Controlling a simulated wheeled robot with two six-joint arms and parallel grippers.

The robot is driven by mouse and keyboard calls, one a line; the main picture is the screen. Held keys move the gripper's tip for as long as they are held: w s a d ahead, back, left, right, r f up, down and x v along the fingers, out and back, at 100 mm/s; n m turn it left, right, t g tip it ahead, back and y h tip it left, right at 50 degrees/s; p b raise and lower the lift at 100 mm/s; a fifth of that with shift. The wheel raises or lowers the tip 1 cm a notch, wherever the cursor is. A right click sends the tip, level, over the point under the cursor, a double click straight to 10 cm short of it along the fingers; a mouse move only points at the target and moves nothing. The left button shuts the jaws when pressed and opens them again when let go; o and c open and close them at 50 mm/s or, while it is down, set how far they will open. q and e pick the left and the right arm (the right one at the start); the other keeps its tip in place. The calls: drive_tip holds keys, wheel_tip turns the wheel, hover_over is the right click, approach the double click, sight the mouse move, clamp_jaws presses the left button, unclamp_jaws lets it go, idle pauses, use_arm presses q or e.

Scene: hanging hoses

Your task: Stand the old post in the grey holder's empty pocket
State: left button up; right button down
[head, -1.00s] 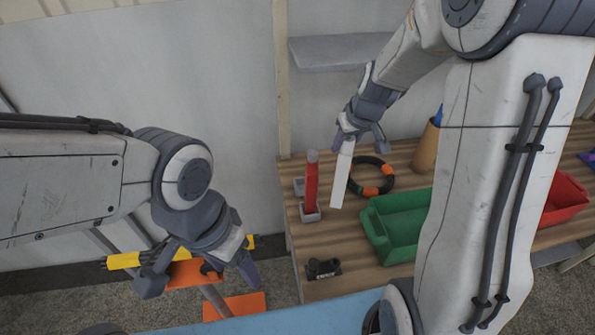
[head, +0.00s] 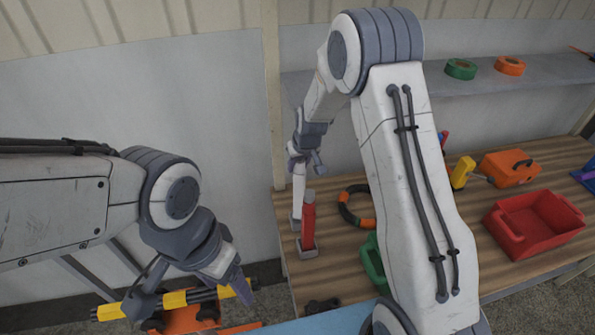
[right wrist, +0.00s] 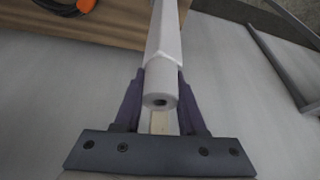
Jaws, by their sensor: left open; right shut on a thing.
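My right gripper (head: 304,162) is shut on the upper part of a white post (head: 299,188), which hangs nearly upright. In the right wrist view the post (right wrist: 165,40) runs away between the two fingers (right wrist: 160,82), its near end showing a dark hole. My left gripper (head: 190,296) is open and empty, away from the bench.
A black and orange ring (head: 346,212) and a green bin (head: 371,265) lie right of the holder on the wooden bench. A dark block (head: 322,305) sits in front. A red bin (head: 535,225) and orange case (head: 510,168) are further right. A wall shelf (head: 440,88) is above.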

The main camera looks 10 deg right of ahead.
sight(298, 177)
drive_tip(key=shift+w+a+f, duration=0.15)
drive_tip(key=shift+w+f, duration=0.05)
drive_tip(key=f+b, duration=0.2)
drive_tip(key=f, duration=0.1)
drive_tip(key=f+b, duration=0.1)
drive_tip(key=shift+s+f, duration=0.25)
drive_tip(key=shift+s, duration=0.1)
drive_tip(key=c, duration=0.6)
unclamp_jaws()
drive_tip(key=shift+o, duration=0.5)
drive_tip(key=shift+w, duration=0.1)
drive_tip(key=shift+r, duration=0.15)
